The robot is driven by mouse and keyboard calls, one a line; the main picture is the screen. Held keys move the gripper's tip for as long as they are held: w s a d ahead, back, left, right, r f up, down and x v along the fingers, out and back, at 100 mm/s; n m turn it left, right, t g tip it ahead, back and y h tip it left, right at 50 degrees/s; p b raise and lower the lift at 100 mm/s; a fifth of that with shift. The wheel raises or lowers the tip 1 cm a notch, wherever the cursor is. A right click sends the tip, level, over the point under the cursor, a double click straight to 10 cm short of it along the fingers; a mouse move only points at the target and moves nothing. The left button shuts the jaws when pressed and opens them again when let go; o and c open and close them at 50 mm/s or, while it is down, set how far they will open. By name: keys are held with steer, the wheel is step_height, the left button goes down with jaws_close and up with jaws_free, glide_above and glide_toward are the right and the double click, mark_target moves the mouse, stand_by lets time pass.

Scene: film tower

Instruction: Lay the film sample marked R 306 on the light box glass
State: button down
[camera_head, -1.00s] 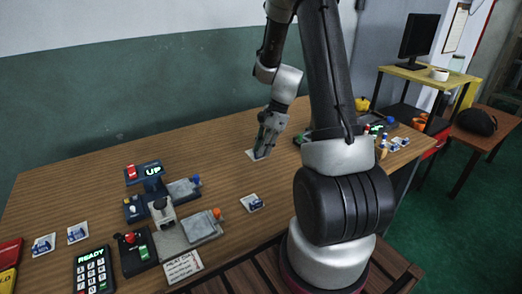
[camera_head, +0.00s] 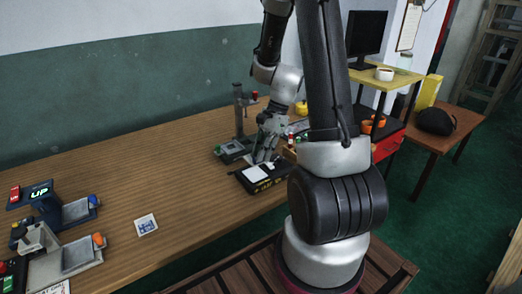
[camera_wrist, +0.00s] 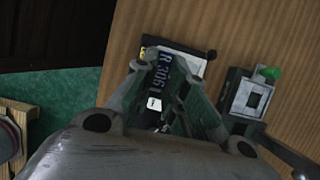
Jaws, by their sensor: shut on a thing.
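My gripper (camera_head: 264,157) is low over the light box (camera_head: 266,186), a black box with yellow marks on its front and a pale glass top. In the wrist view my gripper (camera_wrist: 162,82) is shut on a dark film sample marked R 306 (camera_wrist: 166,66). The sample lies over the light box, whose pale glass (camera_wrist: 187,62) shows beside it. The fingers hide part of the sample. I cannot tell whether the sample touches the glass.
A stand with a post (camera_head: 239,112) is just behind the light box; a device with a green knob (camera_wrist: 248,97) shows in the wrist view. The table between is clear.

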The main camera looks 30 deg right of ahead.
steer(key=shift+f, duration=2.65)
steer(key=shift+f, duration=0.3)
steer(key=c, duration=0.8)
jaws_free()
steer(key=shift+r, duration=3.5)
